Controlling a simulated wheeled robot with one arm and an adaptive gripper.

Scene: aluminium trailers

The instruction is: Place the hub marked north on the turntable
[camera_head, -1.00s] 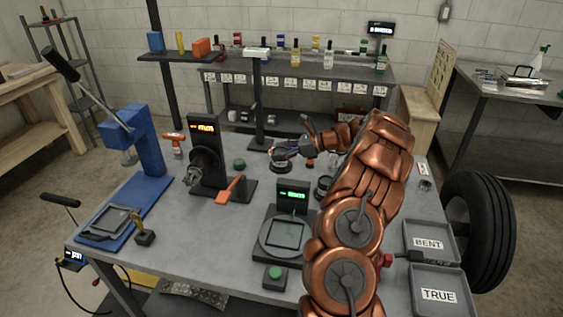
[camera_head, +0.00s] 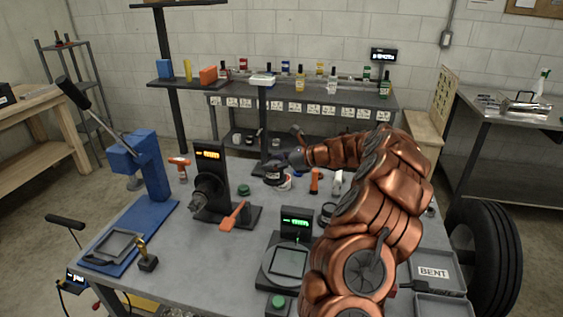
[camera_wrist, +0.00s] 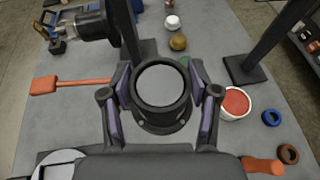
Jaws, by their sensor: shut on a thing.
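My gripper (camera_wrist: 162,98) is shut on a dark cylindrical hub (camera_wrist: 162,88) with a pale round top and a wider flange below. The fingers press on both its sides. In the head view the held hub (camera_head: 274,172) is at the far middle of the grey table, beside the black post. No north mark can be read on it. A round dark platform (camera_head: 268,281) with a square pale plate and a green-lit display stands nearer the front; I cannot tell whether it is the turntable. Part of a round disc (camera_wrist: 60,165) shows at the wrist view's lower left.
A black spindle stand (camera_head: 212,175) with an orange lever (camera_head: 234,216) stands left of the hub. A white cup with red contents (camera_wrist: 235,103), a blue ring (camera_wrist: 271,117) and a brown ring (camera_wrist: 288,154) lie right. A blue press (camera_head: 150,170) stands at the table's left.

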